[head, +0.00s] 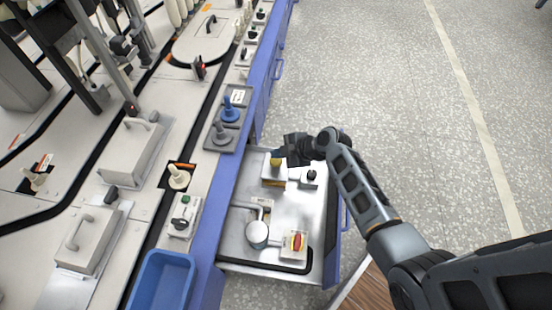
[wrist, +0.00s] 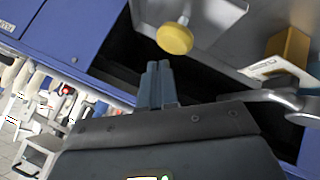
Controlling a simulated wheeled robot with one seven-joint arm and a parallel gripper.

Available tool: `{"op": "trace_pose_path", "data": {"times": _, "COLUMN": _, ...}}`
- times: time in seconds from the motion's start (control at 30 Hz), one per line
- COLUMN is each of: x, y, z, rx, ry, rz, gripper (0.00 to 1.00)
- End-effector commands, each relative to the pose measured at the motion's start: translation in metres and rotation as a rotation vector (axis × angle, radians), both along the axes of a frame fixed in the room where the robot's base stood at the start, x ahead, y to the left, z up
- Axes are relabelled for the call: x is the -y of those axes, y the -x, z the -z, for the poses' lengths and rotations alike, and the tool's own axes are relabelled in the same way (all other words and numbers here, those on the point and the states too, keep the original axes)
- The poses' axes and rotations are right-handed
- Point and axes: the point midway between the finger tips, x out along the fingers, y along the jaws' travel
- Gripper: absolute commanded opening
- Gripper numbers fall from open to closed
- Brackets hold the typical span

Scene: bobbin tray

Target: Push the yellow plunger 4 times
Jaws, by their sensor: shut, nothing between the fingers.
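The yellow plunger (head: 276,161) stands on a small block in the pulled-out metal tray, at the tray's far end in the head view. In the wrist view its round yellow cap (wrist: 175,39) sits on a pale stem, just beyond my fingertips. My gripper (head: 282,152) is close beside the plunger at its far side. In the wrist view the fingers (wrist: 158,68) are together and empty. A small gap shows there between the fingertips and the cap. In the head view I cannot tell whether they touch.
A blue bin (head: 161,281) and a long bench with knobs lie left. Open floor (head: 370,90) lies right.

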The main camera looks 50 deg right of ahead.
Motion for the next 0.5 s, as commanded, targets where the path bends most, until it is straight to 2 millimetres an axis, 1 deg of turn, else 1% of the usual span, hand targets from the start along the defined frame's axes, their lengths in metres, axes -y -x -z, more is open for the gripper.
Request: {"op": "trace_pose_path", "data": {"times": 0.5, "x": 0.000, "y": 0.000, "z": -0.046, "rx": 0.001, "ry": 0.002, "rz": -0.001, "gripper": 0.00}}
